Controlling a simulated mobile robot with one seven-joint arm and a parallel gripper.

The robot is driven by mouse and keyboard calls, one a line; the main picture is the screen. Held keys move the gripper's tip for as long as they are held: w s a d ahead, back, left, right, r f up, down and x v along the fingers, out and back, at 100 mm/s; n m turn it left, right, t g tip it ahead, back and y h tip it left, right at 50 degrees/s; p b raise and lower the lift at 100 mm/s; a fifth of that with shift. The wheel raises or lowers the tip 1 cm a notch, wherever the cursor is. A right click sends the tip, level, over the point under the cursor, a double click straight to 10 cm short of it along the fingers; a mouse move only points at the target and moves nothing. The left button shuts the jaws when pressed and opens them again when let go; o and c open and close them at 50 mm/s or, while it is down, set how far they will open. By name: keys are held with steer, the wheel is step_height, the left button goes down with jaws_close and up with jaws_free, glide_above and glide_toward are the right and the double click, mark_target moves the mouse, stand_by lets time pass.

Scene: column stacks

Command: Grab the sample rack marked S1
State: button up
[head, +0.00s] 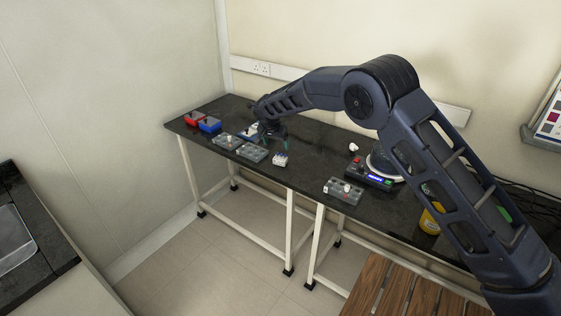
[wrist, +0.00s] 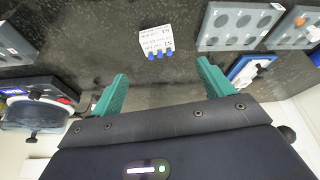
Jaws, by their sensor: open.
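My gripper (wrist: 162,72) is open and empty, its green fingers apart over the dark bench top. It also shows in the head view (head: 272,131), above the back of the bench. Several grey racks with round holes are in view: two at the left front of the bench, a left one (head: 227,141) and a right one (head: 252,152), and one farther right (head: 344,191). In the wrist view a grey rack (wrist: 238,25) lies up and right of my fingers. Their labels are too small to read, so I cannot tell which is S1.
A small white block with blue pegs (wrist: 155,39) lies beyond my fingertips. Red (head: 193,118) and blue (head: 209,124) boxes stand at the left end. A round-topped device (head: 376,178) and a yellow container (head: 429,222) stand to the right.

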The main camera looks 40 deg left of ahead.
mark_target(280, 158)
steer(key=x, duration=1)
steer(key=shift+w+d+f, duration=0.15)
steer(key=shift+d+f, duration=0.05)
steer(key=shift+f, duration=0.2)
steer(key=c, duration=1.1)
